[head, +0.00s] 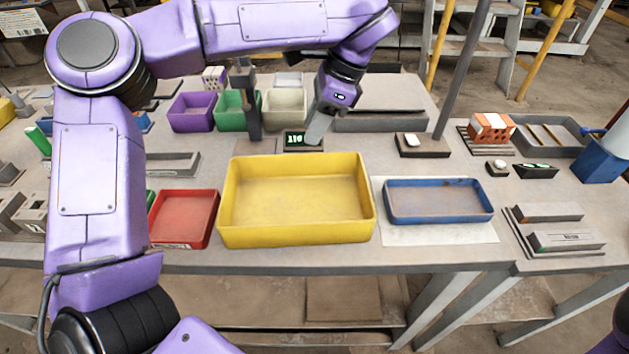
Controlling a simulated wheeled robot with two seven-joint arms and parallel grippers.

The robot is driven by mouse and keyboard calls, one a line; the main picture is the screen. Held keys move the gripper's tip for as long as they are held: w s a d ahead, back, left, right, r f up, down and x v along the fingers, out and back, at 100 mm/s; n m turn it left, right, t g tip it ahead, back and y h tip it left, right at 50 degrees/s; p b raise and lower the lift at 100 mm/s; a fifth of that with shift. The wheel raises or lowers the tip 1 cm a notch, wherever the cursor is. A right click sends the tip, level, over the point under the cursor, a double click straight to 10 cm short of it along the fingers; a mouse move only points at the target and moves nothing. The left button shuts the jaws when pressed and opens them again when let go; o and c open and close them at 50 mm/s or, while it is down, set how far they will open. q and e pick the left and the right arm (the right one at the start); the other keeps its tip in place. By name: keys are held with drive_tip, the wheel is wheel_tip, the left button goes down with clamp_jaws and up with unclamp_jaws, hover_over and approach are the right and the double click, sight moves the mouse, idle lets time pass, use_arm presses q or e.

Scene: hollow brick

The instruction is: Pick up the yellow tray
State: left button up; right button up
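The yellow tray (297,236) is a shallow, open rectangular tray near the front edge of the table, in the middle of the head view. It is empty and lies flat. My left gripper (318,128) hangs above the table beyond the tray's back rim, apart from it, with a grey finger part pointing down. I cannot tell from this angle whether its fingers are apart. My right gripper is not in view.
A red tray (184,217) stands close at the yellow tray's left. A blue tray (438,214) on a pale sheet (440,237) is close at its right. Behind are purple (191,114), green (229,118) and cream (284,110) bins and a dark upright post (253,115).

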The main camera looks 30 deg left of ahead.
sight(294, 176)
use_arm(q)
drive_tip(key=s+f, duration=0.1)
drive_tip(key=s+a+f, duration=0.1)
drive_tip(key=s+f, duration=0.1)
drive_tip(key=shift+a+f, duration=0.2)
drive_tip(key=shift+a, duration=0.1)
drive_tip(key=x, duration=0.3)
drive_tip(key=w+x, duration=0.1)
drive_tip(key=x, duration=0.1)
drive_tip(key=shift+f+p, duration=0.2)
drive_tip(key=shift+p, duration=0.2)
drive_tip(key=shift+s+a+f, duration=0.1)
drive_tip(key=shift+s+a, duration=0.05)
clamp_jaws()
